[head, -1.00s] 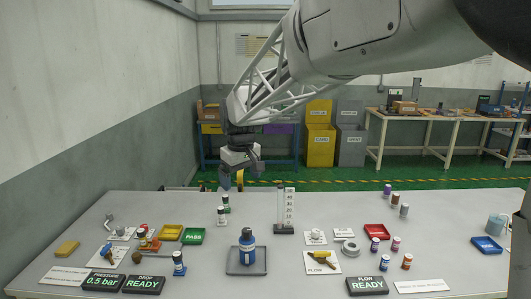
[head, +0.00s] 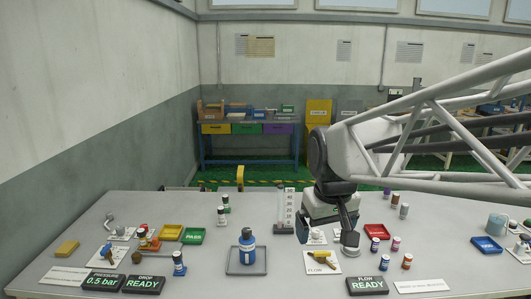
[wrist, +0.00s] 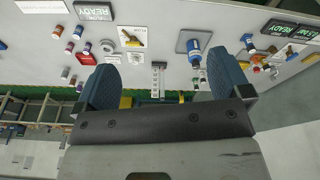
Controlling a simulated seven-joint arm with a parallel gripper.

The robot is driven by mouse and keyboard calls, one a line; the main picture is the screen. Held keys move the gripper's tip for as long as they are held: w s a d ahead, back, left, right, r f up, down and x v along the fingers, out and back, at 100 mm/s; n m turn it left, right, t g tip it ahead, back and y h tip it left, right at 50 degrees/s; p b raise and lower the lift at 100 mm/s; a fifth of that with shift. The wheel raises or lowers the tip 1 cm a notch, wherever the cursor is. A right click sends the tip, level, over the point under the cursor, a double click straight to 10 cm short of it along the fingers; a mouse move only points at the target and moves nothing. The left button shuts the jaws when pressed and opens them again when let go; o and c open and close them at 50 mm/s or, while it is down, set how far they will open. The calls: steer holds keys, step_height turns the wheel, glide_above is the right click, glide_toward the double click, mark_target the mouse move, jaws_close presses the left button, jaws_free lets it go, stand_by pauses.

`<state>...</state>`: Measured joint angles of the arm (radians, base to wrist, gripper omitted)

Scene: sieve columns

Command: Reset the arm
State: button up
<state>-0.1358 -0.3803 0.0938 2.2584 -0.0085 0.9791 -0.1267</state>
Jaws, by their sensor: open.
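My gripper (head: 327,232) hangs over the right half of the table in the head view, fingers pointing down. In the wrist view my gripper (wrist: 163,70) shows two blue-padded fingers wide apart with nothing between them. In the head view it covers part of the area around the white card and grey ring right of centre. Whether it touches anything there cannot be told. My arm reaches in from the right edge.
A yellow valve card (head: 321,261) lies in front. Several small vials and a red tray (head: 376,230) are to the right.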

steer(key=s+d+f+m, duration=0.1)
steer(key=s+d+f, duration=0.2)
steer(key=s, duration=0.4)
steer(key=s+d+f+m, duration=0.2)
steer(key=s+d+f, duration=0.1)
steer(key=s, duration=0.5)
steer(key=shift+s+d+f, duration=0.2)
stand_by(5.1)
